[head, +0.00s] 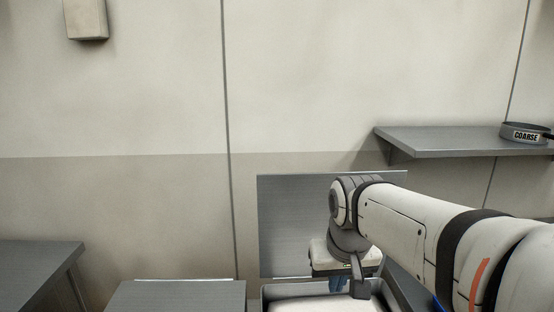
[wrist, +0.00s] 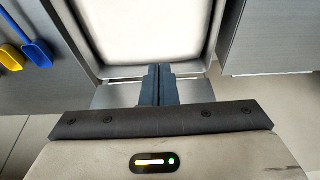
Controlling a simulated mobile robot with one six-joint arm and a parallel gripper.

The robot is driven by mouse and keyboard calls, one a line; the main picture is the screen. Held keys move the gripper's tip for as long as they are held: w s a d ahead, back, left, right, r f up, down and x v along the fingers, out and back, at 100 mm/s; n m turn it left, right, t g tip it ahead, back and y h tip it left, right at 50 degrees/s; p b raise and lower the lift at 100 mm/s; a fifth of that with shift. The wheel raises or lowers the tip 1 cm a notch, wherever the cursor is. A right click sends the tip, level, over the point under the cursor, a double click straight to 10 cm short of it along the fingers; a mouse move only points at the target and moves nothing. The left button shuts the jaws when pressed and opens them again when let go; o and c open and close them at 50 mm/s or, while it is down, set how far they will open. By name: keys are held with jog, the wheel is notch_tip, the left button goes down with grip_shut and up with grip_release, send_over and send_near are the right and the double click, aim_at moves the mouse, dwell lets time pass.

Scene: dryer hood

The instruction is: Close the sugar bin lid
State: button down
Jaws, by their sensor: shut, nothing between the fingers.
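The bin (head: 283,290) holds white contents and stands low in the head view, partly hidden by my arm. Its grey lid (head: 290,225) stands open and upright behind it, against the wall side; its right part is hidden behind my arm. My gripper (head: 338,285) is low over the bin, in front of the lid. In the wrist view my gripper (wrist: 158,68) is shut and empty, with its fingertips at the bin's rim (wrist: 210,40). I cannot tell whether they touch it. No label shows on the bin.
A closed grey top (head: 180,295) stands left of the bin, and a grey counter (head: 40,265) farther left. A wall shelf (head: 450,142) at right holds a round "COARSE" sieve (head: 522,133). Blue (wrist: 38,50) and yellow (wrist: 11,57) scoops show in the wrist view.

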notch_tip(320, 180, up, 23)
jog(key=t+p, duration=0.2)
jog(key=p, duration=0.3)
send_over(290, 189)
jog(key=f, duration=0.3)
jog(key=f+p, duration=0.1)
jog(key=f, duration=0.4)
jog(key=shift+w+f, duration=0.35)
